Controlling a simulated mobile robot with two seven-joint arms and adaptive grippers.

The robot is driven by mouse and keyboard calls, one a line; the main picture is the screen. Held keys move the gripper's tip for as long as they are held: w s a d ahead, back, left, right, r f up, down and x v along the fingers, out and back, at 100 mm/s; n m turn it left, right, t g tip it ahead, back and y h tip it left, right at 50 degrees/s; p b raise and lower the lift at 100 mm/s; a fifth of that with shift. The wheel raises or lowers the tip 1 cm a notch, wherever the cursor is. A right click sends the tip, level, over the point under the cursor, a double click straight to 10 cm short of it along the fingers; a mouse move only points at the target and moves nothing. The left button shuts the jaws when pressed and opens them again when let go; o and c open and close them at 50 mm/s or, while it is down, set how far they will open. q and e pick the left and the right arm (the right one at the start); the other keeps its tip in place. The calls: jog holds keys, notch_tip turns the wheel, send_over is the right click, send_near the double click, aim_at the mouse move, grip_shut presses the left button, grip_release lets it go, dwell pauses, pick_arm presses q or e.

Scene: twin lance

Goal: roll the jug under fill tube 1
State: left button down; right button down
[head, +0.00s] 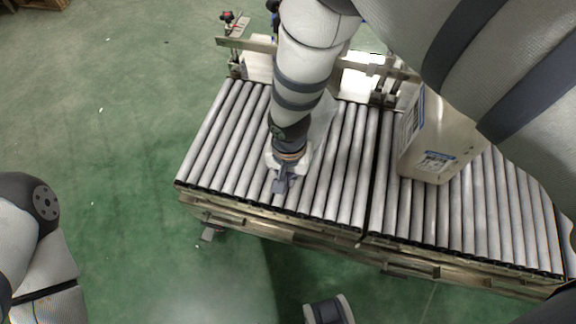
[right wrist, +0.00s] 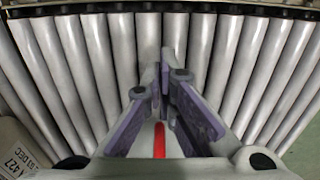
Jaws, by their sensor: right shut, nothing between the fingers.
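A cream-white jug (head: 440,140) with blue-and-white labels stands on the right section of the roller conveyor in the head view. My right arm's upper part covers some of its top and right side. My right gripper (head: 281,186) points down at the rollers of the left section, near the front edge, well left of the jug. In the right wrist view the gripper (right wrist: 165,75) has its purple-padded fingers together with nothing between them. A pale labelled surface (right wrist: 17,150) shows at the lower left there. I cannot make out fill tube 1. My left gripper is not seen.
The roller conveyor (head: 215,140) runs across the middle, with a dark seam between its two sections. A metal guide rail (head: 245,44) runs along the back. Bare rollers lie on both sides of my gripper. The green floor (head: 120,150) to the left is open.

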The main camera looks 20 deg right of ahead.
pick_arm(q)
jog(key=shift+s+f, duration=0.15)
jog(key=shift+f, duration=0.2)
pick_arm(e)
jog(key=shift+w+d+f, duration=0.15)
jog(key=shift+w+d, duration=0.45)
jog(key=shift+w, duration=0.25)
jog(key=shift+w+d+f, duration=0.15)
jog(key=shift+w+d, duration=0.4)
jog(key=shift+w, duration=0.25)
